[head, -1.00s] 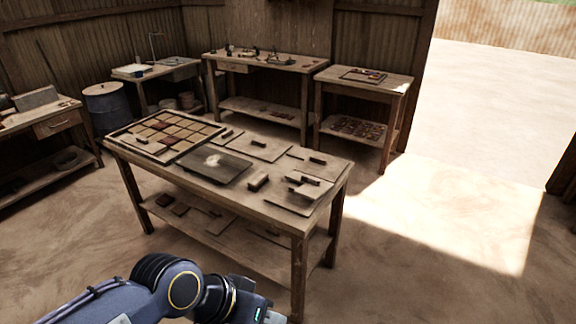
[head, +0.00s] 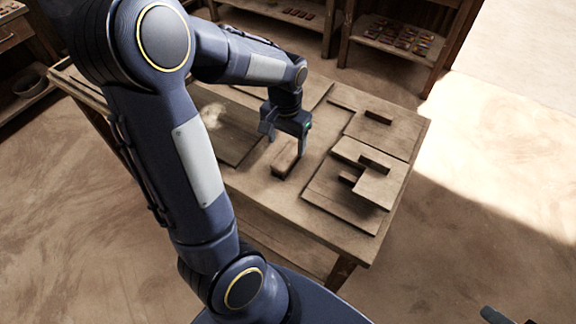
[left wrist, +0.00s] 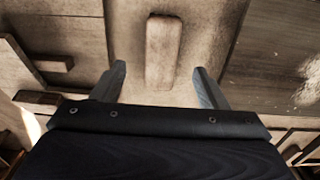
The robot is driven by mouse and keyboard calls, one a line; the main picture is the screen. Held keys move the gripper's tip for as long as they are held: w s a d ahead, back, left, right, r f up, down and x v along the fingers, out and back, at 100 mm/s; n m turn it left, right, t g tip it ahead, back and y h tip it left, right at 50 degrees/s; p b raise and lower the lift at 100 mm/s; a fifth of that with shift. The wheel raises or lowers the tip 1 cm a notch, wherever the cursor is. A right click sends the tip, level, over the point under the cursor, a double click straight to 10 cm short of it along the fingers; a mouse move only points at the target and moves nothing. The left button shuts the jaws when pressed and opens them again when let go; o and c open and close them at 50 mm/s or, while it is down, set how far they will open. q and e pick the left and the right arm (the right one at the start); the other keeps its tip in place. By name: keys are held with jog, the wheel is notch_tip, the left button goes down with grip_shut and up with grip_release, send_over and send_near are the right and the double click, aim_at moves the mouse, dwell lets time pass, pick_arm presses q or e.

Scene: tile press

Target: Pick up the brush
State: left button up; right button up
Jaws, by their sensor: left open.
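The brush, a small block-like wooden piece (head: 286,160), lies on the worktable (head: 262,200) between a dark flat board and the boards on the right. My left gripper (head: 286,142) is open and points down just above the far end of the brush. In the left wrist view the brush (left wrist: 162,50) lies lengthwise ahead of the open fingers (left wrist: 159,72), roughly centred between them and not gripped. A dark tip at the lower right corner of the head view looks like part of my right gripper (head: 500,316); its jaws cannot be made out.
Flat boards with raised wooden blocks (head: 345,195) lie to the right of the brush. A dark board (head: 238,150) with a pale patch lies to its left. A shelf table with small tiles (head: 395,38) stands behind. My left arm hides the table's left part.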

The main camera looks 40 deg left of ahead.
aim_at(287, 154)
pick_arm(q)
jog(key=f, duration=0.7)
jog(key=shift+w+a+f, duration=0.15)
jog(key=shift+w+f, duration=0.25)
jog(key=c, duration=1.1)
jog(key=shift+r, duration=0.1)
